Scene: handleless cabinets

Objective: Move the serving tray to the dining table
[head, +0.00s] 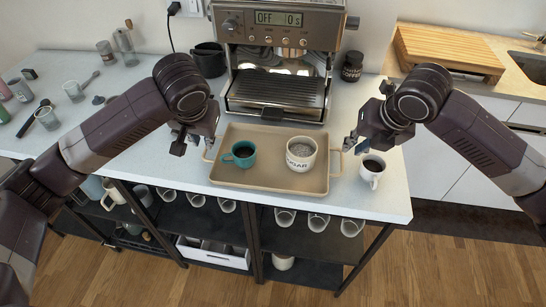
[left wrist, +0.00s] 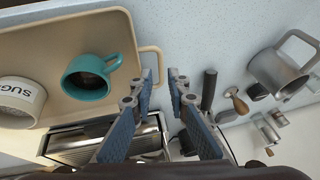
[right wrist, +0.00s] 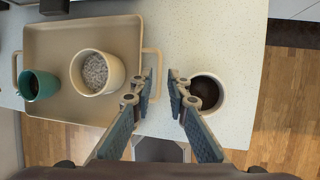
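A beige serving tray (head: 255,180) lies on the white counter in front of the espresso machine. On it stand a teal cup (head: 240,154) with dark contents and a white sugar pot (head: 301,154). My left gripper (head: 197,146) is near the tray's left handle; in the left wrist view its open fingers (left wrist: 163,80) are beside the handle (left wrist: 152,60). My right gripper (head: 352,146) is near the right handle; in the right wrist view its open fingers (right wrist: 162,78) have the handle (right wrist: 155,70) at their left side. The dining table is not in view.
A white cup of coffee (head: 372,169) stands just right of the tray, close to my right gripper. The espresso machine (head: 280,60) stands behind the tray. A metal pitcher (left wrist: 285,62) is near my left gripper. Mugs (head: 318,221) sit on shelves below.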

